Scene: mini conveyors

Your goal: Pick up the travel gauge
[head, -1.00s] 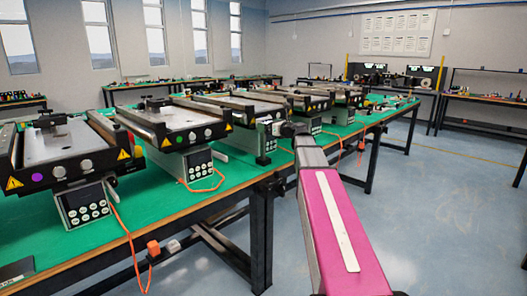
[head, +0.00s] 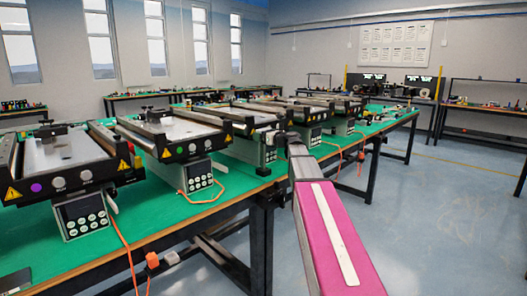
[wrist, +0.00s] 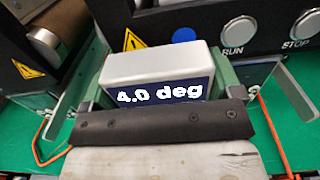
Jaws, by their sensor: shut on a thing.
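In the wrist view a white block (wrist: 155,66) with a dark blue label reading "4.0 deg" sits between the green fingers of my gripper (wrist: 160,85). My gripper is shut on this block. The label faces the camera; the block's far side and the finger contact are partly hidden. I cannot tell from the label alone whether it is the travel gauge. In the head view my pink arm reaches to the conveyor row, and the block cannot be made out there.
Several mini conveyors (head: 68,150) stand in a row on a long green-topped table (head: 150,215). Orange cables (head: 122,245) hang over its front edge. In the wrist view, conveyor panels with RUN and STOP buttons (wrist: 232,30) stand close behind the block. Open floor (head: 420,220) lies to the right.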

